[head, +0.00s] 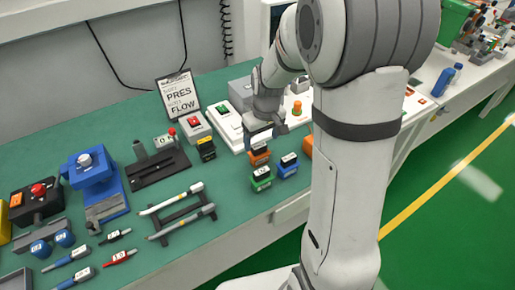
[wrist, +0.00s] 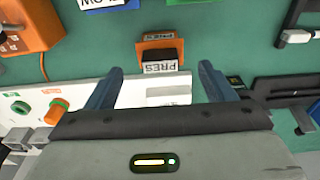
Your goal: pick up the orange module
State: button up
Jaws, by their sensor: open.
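The orange module (head: 260,158) stands on the green bench top, a small block with a dark middle and a white label. In the wrist view my gripper (wrist: 160,70) is open, with one blue finger on each side and nothing held. I cannot tell the exact height gap.
A green module (head: 262,182) and a blue module (head: 288,168) stand close in front. A yellow-and-black module (head: 207,150) is to the left. In the wrist view an orange housing (wrist: 28,25) is at left and a white panel (wrist: 75,92) lies under the fingers.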

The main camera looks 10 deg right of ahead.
aim_at(259, 152)
jog(key=f, duration=0.2)
jog(key=w+f+p, duration=0.1)
jog(key=f, duration=0.5)
jog(key=shift+w+a, duration=0.2)
jog(key=shift+a, duration=0.05)
jog(key=shift+c, duration=0.4)
jog(key=c, duration=0.7)
